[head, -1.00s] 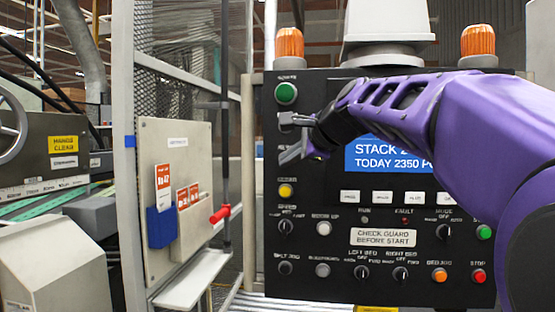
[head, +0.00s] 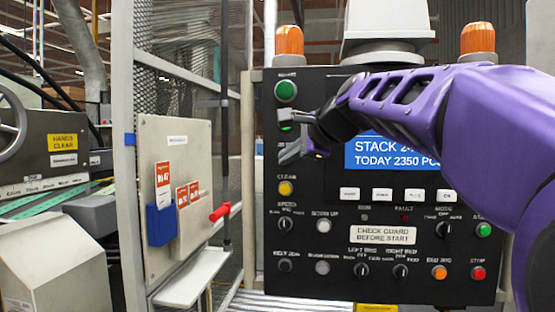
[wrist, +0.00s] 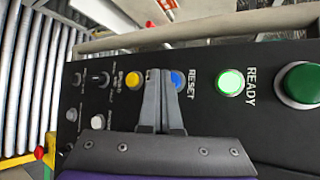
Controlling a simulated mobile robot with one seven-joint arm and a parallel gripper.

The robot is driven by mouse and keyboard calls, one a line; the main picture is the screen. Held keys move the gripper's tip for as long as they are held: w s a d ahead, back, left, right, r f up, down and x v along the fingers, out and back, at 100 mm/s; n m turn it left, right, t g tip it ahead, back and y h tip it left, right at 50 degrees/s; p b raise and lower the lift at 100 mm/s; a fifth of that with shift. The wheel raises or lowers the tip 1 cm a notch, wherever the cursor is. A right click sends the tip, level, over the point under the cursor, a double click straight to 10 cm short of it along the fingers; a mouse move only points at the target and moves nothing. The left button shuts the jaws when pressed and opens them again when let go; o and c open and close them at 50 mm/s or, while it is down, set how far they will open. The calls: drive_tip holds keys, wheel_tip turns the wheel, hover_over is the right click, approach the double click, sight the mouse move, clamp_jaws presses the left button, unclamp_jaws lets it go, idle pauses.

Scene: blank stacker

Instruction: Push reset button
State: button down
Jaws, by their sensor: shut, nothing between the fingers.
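The blue reset button (wrist: 178,79) shows in the wrist view beside its RESET label, on the black control panel (wrist: 215,120). My gripper's fingers (wrist: 161,74) are together and empty, and they cover the left part of the button. I cannot tell whether the fingertips touch it. In the head view my gripper (head: 283,157) is in front of the panel's left column, between the lit green ready lamp and the yellow clear button (head: 286,188). The reset button is hidden there behind my gripper.
The green ready lamp (wrist: 230,83) and a large green button (wrist: 301,84) sit to the right of the reset button in the wrist view. A blue display (head: 385,152) and several knobs fill the panel. A mesh guard with a red handle (head: 220,212) stands to the left.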

drive_tip(key=shift+s, duration=0.1)
drive_tip(key=s, duration=0.2)
drive_tip(key=s+a+b, duration=0.1)
drive_tip(key=s, duration=0.2)
drive_tip(key=shift+a+r, duration=0.1)
idle(0.4)
drive_tip(key=shift+w, duration=0.1)
idle(0.4)
